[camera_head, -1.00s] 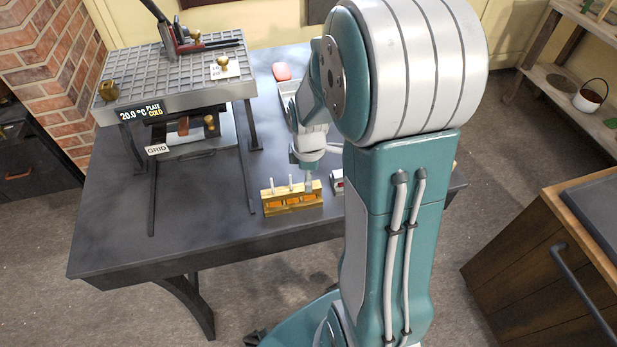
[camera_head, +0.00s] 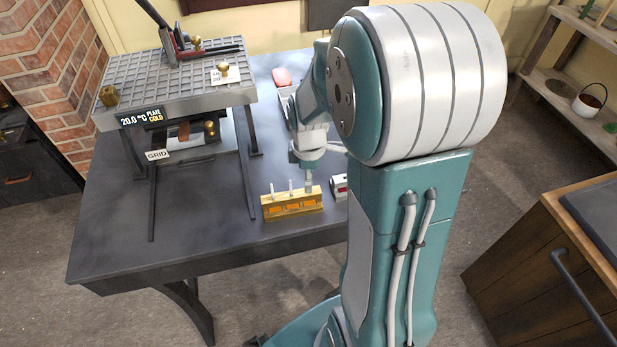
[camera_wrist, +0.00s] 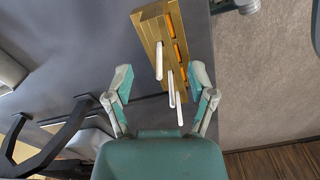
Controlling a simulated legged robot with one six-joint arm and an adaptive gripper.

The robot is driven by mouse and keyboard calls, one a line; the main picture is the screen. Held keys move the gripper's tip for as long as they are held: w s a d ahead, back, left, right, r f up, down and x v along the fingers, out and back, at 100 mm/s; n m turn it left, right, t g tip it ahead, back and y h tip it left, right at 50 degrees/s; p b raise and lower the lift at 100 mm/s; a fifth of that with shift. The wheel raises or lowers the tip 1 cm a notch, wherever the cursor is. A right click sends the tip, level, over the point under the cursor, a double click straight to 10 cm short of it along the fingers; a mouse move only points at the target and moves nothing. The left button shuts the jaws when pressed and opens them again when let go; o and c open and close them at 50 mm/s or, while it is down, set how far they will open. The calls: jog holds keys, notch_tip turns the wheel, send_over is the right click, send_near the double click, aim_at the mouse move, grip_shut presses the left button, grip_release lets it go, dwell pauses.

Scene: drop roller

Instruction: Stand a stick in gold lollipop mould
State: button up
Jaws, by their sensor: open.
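The gold lollipop mould (camera_head: 291,207) is a long block with orange fillings along its side, on the dark table. It also shows in the wrist view (camera_wrist: 150,30). Three white sticks (camera_wrist: 159,62) rise from it in the wrist view, seemingly in a row and upright. In the head view, two sticks (camera_head: 290,187) are clear and the third is hard to make out by my gripper. My gripper (camera_wrist: 162,78) is open, fingers apart on either side of the sticks, not visibly touching them. In the head view it is above the mould's right end (camera_head: 308,180).
A small white and red item (camera_head: 340,186) sits just right of the mould. A metal grid plate stand (camera_head: 185,80) with a cold display fills the table's back left. A red object (camera_head: 282,76) lies behind. The table's front left is clear.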

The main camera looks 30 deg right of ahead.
jog(key=shift+r, duration=0.25)
jog(key=shift+r, duration=0.85)
jog(key=shift+r, duration=0.1)
jog(key=shift+r, duration=0.9)
jog(key=shift+r, duration=2.5)
jog(key=s+a+r+m+t, duration=0.5)
jog(key=s+a+r+m, duration=0.3)
jog(key=s+a+m, duration=0.2)
jog(key=s+m, duration=0.1)
jog(key=s, duration=0.1)
jog(key=shift+s+a+r+t, duration=0.3)
jog(key=shift+a, duration=0.1)
